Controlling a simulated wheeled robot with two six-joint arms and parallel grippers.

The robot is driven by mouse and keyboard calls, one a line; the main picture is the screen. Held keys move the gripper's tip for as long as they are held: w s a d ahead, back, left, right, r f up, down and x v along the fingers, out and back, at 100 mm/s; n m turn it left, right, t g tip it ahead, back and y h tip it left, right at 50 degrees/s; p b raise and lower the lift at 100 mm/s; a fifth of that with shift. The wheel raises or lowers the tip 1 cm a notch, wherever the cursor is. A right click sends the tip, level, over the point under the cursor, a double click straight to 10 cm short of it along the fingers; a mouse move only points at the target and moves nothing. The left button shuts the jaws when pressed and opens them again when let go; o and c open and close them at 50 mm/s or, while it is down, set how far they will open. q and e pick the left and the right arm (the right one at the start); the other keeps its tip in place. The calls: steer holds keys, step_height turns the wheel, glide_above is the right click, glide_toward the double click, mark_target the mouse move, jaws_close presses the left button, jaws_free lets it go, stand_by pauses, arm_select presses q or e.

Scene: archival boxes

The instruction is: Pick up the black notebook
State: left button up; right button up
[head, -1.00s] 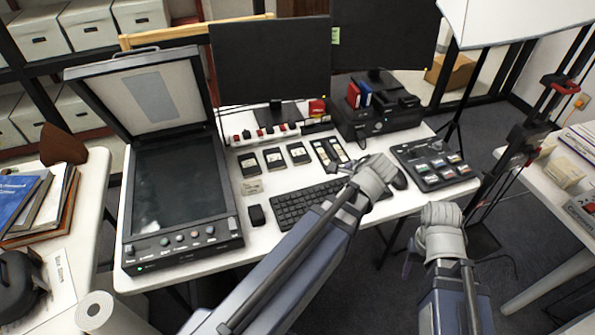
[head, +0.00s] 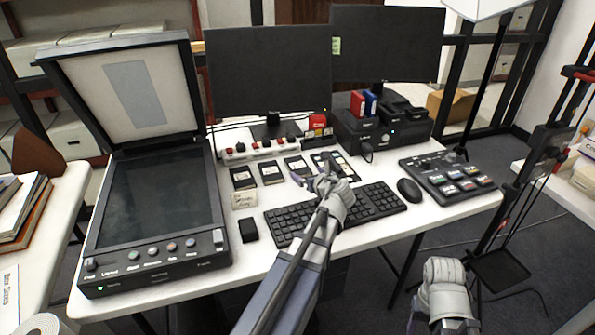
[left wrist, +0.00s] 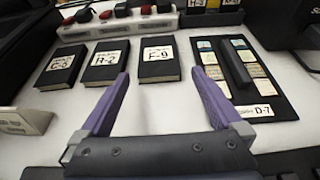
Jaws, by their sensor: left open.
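Three small black notebook-like blocks with white labels lie in a row on the white desk: C-6 (head: 243,178), H-2 (head: 271,173) and F-9 (head: 296,165). I cannot tell which one the task means. In the left wrist view, C-6 (left wrist: 61,68), H-2 (left wrist: 105,66) and F-9 (left wrist: 160,62) show clearly. My left gripper (head: 311,170) is open and empty; its purple fingers point at F-9, with the tips (left wrist: 160,78) near its front edge on either side. My right gripper (head: 442,292) is low at the right, its fingers mostly hidden.
A black tray marked D-7 (left wrist: 247,98) lies right of F-9. A keyboard (head: 377,201) is in front, a scanner (head: 160,200) at left. A red-switched power strip (head: 262,147) and a monitor (head: 270,80) stand behind. A mouse (head: 409,190) and button panel (head: 447,178) are at right.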

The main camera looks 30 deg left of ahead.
mark_target(298, 166)
arm_select(q)
steer(key=shift+b+x, duration=1.2)
steer(key=shift+x, duration=2.65)
steer(key=shift+s+r, duration=0.1)
steer(key=shift+r, duration=0.1)
steer(key=c, duration=1.2)
steer(key=shift+r, duration=0.1)
step_height(298, 166, up, 10)
steer(key=p, duration=1)
